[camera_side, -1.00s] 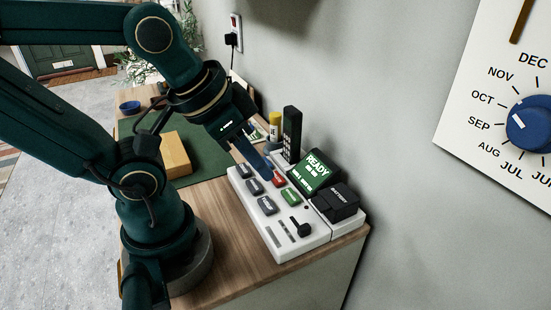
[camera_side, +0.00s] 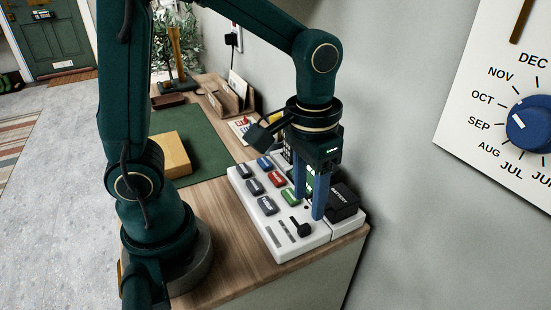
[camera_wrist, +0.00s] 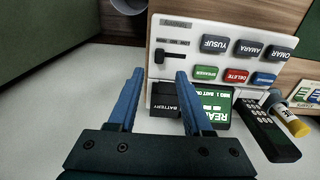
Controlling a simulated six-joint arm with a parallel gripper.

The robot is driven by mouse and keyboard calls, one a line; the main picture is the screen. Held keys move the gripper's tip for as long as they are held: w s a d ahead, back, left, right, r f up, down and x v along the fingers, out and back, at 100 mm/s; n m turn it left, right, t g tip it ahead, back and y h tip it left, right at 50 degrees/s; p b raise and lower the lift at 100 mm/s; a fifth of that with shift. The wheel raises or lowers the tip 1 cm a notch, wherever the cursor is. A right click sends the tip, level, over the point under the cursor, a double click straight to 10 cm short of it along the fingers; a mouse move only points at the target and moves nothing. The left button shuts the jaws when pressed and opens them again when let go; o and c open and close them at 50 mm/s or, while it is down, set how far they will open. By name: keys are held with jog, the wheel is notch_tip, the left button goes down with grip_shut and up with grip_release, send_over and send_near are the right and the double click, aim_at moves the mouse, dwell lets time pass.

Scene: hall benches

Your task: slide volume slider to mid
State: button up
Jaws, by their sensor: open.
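The white control panel (camera_side: 258,223) sits on the bench, and its face also shows in the wrist view (camera_wrist: 215,32). The black slider knob (camera_side: 302,229) is near the panel's front end, beside two grey slots. In the wrist view the knob (camera_wrist: 160,56) lies just beyond the gap between the fingertips. My gripper (camera_side: 309,207) points down over the panel with its two blue fingers apart and nothing between them. In the wrist view my gripper (camera_wrist: 159,74) is open too. I cannot tell the exact height of the fingertips above the panel.
Red (camera_side: 276,179), green (camera_side: 290,197) and blue (camera_side: 264,163) buttons and several dark ones are close by. A battery block (camera_side: 343,201) and a screen (camera_wrist: 214,101) stand behind the fingers. The wall is close on the right.

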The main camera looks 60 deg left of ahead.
aim_at(305, 227)
jog(key=shift+s+d+f, duration=0.1)
jog(key=shift+s+f, duration=0.1)
jog(key=shift+f, duration=2.8)
grip_shut()
